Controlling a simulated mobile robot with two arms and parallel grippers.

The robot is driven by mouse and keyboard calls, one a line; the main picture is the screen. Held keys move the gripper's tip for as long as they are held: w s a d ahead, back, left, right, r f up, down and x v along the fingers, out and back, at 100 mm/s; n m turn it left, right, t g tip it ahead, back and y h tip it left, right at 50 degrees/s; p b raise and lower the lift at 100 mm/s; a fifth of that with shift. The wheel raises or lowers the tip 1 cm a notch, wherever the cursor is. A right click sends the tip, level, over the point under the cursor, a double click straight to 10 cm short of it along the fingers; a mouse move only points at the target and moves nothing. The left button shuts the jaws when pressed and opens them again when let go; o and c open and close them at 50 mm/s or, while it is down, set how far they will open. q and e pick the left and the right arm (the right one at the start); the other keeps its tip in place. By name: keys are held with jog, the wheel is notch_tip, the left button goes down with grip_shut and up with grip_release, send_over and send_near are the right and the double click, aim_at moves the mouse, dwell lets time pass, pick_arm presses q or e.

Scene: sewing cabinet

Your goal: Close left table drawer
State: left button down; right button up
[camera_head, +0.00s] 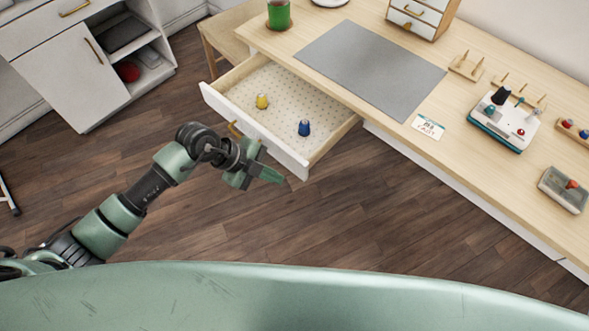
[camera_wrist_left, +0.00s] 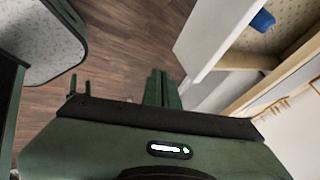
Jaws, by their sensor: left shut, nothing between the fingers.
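The left table drawer (camera_head: 297,157) is pulled out from the wooden table, with a white front, a brass handle (camera_head: 235,130) and a dotted lining. A yellow spool (camera_head: 262,101) and a blue spool (camera_head: 304,128) stand inside it. My left gripper (camera_head: 268,174) is shut and empty, just in front of the drawer front, near its right half. In the left wrist view the shut fingers (camera_wrist_left: 161,88) are left of the drawer front (camera_wrist_left: 215,38), and the blue spool (camera_wrist_left: 262,20) shows at the top. I cannot tell whether the gripper touches the drawer. My right gripper is not in view.
The table (camera_head: 395,132) carries a grey mat (camera_head: 370,62), a green mug (camera_head: 279,14), a small drawer box (camera_head: 420,14) and a white-teal device (camera_head: 505,122). A white cabinet (camera_head: 75,75) and a wooden stool (camera_head: 215,35) stand behind. Floor before the drawer is clear.

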aim_at(294, 170)
pick_arm(q)
jog(key=w+d+f, duration=0.2)
jog(key=d, duration=0.1)
jog(key=w+d+f, duration=0.1)
jog(key=shift+w+d, duration=0.35)
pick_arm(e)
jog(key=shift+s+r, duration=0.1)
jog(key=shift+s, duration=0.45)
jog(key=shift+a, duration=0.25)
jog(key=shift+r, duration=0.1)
